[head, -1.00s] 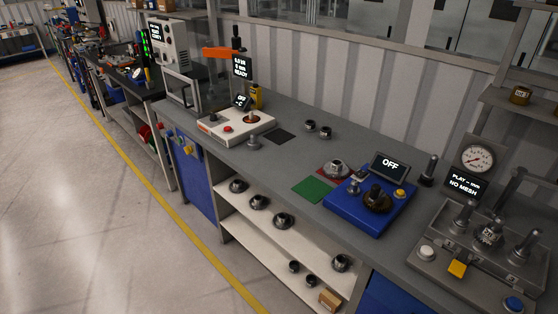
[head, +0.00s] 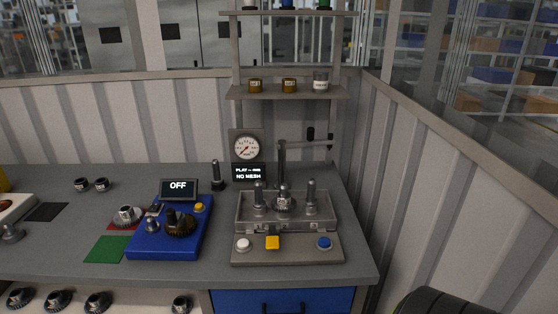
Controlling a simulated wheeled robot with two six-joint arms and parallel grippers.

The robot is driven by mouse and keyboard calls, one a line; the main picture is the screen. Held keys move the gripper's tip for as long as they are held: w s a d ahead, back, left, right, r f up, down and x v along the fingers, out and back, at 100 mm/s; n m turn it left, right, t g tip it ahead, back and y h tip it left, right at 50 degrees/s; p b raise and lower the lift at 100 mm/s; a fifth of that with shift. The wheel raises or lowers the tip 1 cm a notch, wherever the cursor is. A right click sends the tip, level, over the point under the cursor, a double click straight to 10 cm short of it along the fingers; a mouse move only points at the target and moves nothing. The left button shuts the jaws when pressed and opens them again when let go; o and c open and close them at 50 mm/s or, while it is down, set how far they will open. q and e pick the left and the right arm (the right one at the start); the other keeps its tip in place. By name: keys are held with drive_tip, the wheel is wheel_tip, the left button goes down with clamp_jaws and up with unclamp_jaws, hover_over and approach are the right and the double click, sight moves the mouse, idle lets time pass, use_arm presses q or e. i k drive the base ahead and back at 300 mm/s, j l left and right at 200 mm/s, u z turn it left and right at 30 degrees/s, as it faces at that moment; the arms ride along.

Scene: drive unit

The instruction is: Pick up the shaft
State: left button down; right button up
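A dark upright shaft-like part (head: 217,177) stands on the grey bench behind the blue unit, left of the gauge fixture. Other upright metal pins stand in the grey gauge fixture (head: 287,250): a left pin (head: 259,196), a right pin (head: 311,197) and a middle one with a gear (head: 284,203). I cannot tell which of these the task calls the shaft. Neither of my grippers is in view.
The blue unit (head: 148,246) reads OFF and carries a dark gear. A green mat (head: 106,249) and a red mat with a metal gear (head: 127,216) lie left of it. Two small rings (head: 92,185) sit farther left. Shelves (head: 285,93) rise behind the fixture; a wall closes the right side.

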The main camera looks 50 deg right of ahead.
sight(310, 201)
drive_tip(key=i+j+z, duration=0.2)
drive_tip(key=j, duration=0.15)
drive_tip(key=j+z, duration=0.15)
drive_tip(key=j, duration=0.2)
drive_tip(key=z, duration=1.65)
drive_tip(key=i+j+z, duration=0.2)
drive_tip(key=z, duration=0.15)
drive_tip(key=i+j+z, duration=0.1)
drive_tip(key=j+z, duration=0.3)
drive_tip(key=i+j+z, duration=0.1)
drive_tip(key=j+z, duration=0.25)
